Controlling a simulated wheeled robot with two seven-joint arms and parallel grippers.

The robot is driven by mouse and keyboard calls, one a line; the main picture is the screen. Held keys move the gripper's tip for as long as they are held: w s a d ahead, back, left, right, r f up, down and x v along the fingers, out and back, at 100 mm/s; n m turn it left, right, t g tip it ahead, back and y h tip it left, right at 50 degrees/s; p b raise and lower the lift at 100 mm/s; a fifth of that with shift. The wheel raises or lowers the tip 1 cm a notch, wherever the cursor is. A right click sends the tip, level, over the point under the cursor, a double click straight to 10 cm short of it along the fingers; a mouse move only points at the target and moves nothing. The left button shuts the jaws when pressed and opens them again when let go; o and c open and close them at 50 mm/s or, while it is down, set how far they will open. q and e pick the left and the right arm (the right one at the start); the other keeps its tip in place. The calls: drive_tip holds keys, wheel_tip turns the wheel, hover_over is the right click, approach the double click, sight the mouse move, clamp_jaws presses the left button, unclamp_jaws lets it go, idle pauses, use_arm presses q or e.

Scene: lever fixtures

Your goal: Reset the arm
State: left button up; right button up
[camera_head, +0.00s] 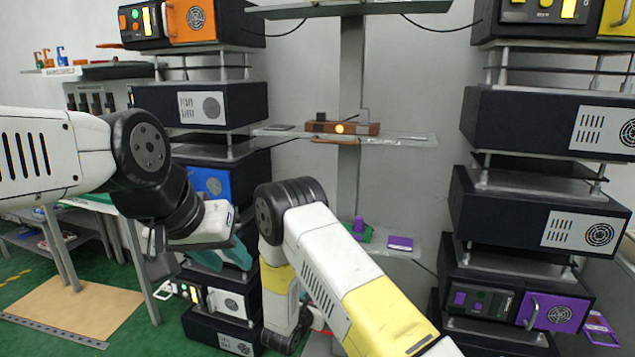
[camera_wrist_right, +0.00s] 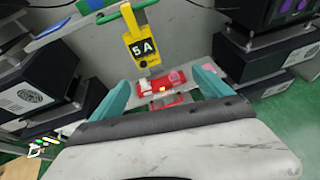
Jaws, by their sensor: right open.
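In the right wrist view, a red fixture (camera_wrist_right: 146,91) sits on a shelf, with a pale block, a lit yellow spot, a pink part and a red bar at its front. My right gripper (camera_wrist_right: 162,88) is open, its teal fingers apart on either side of this fixture in the picture. I cannot tell whether they touch it. In the head view my right arm hides its own gripper. My left gripper (camera_head: 232,252) hangs at the left before the left rack; its finger gap is not clear. Which part the task calls the arm is not clear.
A brown fixture (camera_head: 346,128) with a lit lamp sits on the middle shelf. A purple knob on a green base (camera_head: 360,230) and a purple box (camera_head: 400,243) sit lower. Racks stand on both sides.

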drive_tip(key=s+d+r+m+g+h, duration=0.1)
drive_tip(key=s+d+r+m+g, duration=0.35)
drive_tip(key=d+r+m, duration=0.55)
drive_tip(key=s+d+r+m+g+h, duration=0.2)
drive_tip(key=s+d+r+m+g, duration=0.3)
drive_tip(key=d+r, duration=0.6)
drive_tip(key=s+a+r+m+t+y, duration=0.1)
drive_tip(key=s+a+r+m+y, duration=0.1)
drive_tip(key=s+r+m, duration=0.3)
drive_tip(key=s+a+r+m+t+y, duration=0.1)
drive_tip(key=s+a+r+m+y, duration=0.2)
drive_tip(key=s, duration=0.6)
drive_tip(key=s+a+r+m+t+y, duration=0.1)
drive_tip(key=s+a+r+m+y, duration=0.1)
drive_tip(key=s+r+m+y, duration=0.3)
drive_tip(key=s+r+m, duration=0.2)
drive_tip(key=s+r, duration=0.1)
drive_tip(key=r, duration=0.1)
drive_tip(key=shift+a+r+y, duration=0.15)
drive_tip(key=shift+a+y, duration=0.1)
drive_tip(key=shift+y, duration=0.15)
idle(1.2)
